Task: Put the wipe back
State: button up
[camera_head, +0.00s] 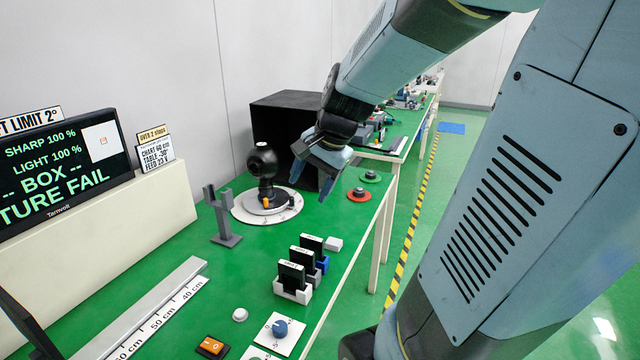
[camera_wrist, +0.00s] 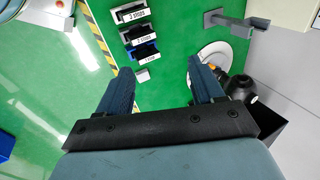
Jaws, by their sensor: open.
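A small white block (camera_head: 333,244), which may be the wipe, lies on the green bench beside the far end of the row of filter holders. It also shows in the wrist view (camera_wrist: 143,75), between my fingers in the picture and beyond them. I cannot tell whether it is cloth. My gripper (camera_head: 308,190) is open and points down above the bench, near the black camera (camera_head: 262,163) on its round white base (camera_head: 243,207). In the wrist view nothing lies between its fingers (camera_wrist: 158,70).
Filter holders (camera_head: 291,291) with black labelled plates stand near the bench's right edge. A grey forked post (camera_head: 222,225) stands left of the camera. A black open box (camera_head: 285,120) is behind it. Red (camera_head: 359,195) and green (camera_head: 371,177) discs lie to the right. A ruler rail (camera_head: 150,315) lies front left.

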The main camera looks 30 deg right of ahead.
jog(key=s+a+r+n+h, duration=0.1)
jog(key=s+a+r+n, duration=0.1)
jog(key=s+n, duration=0.3)
jog(key=s+a+r+n+t+h, duration=0.1)
jog(key=s+a+r+n, duration=0.1)
jog(key=s+r+n, duration=0.2)
jog(key=s+n, duration=0.1)
jog(key=s, duration=0.1)
jog(key=shift+s+n+t, duration=0.3)
jog(key=shift+s+n, duration=0.05)
jog(key=shift+n, duration=0.05)
dwell(1.0)
jog(key=shift+c, duration=0.2)
